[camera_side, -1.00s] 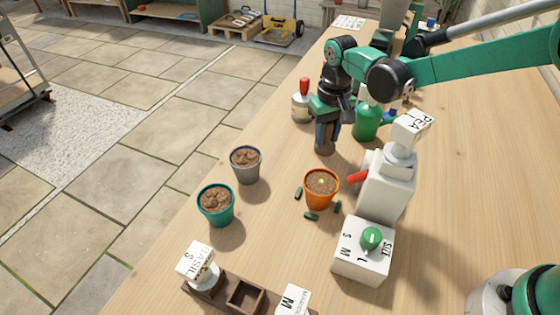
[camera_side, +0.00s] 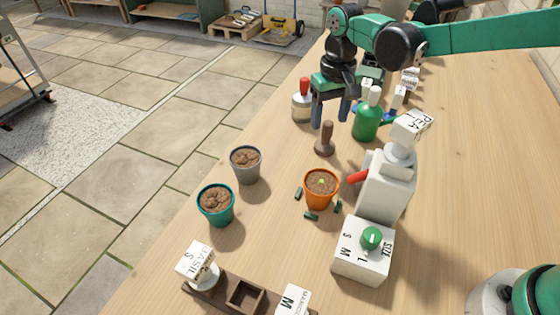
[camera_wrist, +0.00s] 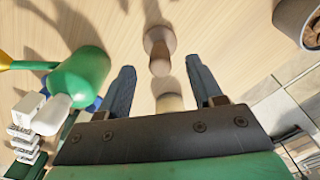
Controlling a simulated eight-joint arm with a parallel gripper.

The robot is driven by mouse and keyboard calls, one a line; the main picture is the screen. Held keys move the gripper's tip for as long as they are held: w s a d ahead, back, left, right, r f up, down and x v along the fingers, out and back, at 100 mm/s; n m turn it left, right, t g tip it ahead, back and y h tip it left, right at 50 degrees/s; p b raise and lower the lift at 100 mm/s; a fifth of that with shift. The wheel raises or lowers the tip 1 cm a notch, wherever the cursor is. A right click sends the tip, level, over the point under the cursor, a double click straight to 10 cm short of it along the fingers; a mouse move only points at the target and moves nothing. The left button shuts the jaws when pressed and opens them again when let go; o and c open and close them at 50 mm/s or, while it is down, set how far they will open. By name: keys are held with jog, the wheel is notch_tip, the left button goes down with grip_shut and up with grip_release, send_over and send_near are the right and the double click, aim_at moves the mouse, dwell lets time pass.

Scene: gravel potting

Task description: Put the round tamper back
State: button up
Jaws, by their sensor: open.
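The round tamper (camera_side: 325,139) stands upright on the bare wooden table, its brown handle pointing up from a round base. In the wrist view the tamper (camera_wrist: 159,47) shows beyond and between my fingers, apart from them. My gripper (camera_side: 331,122) is open and empty, with its blue-grey fingertips above and just behind the tamper in the side view. In the wrist view my gripper (camera_wrist: 165,92) has its two fingers spread wide.
A green bottle (camera_side: 367,122) stands right of the tamper, and a red-capped bottle (camera_side: 301,104) behind left. An orange pot (camera_side: 320,190), grey pot (camera_side: 246,166) and teal pot (camera_side: 215,206) stand nearer. A white dispenser (camera_side: 386,187) stands right, near a size-dial box (camera_side: 362,252).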

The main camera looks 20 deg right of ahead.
aim_at(330, 123)
notch_tip(330, 123, up, 7)
jog(key=shift+r, duration=0.1)
jog(key=shift+s+d+r, duration=0.1)
jog(key=shift+r, duration=0.15)
jog(key=s+d+t, duration=0.7)
jog(key=s+d, duration=0.1)
jog(key=s, duration=0.6)
jog(key=shift+s+d+f, duration=0.15)
jog(key=shift+f, duration=0.15)
dwell(0.4)
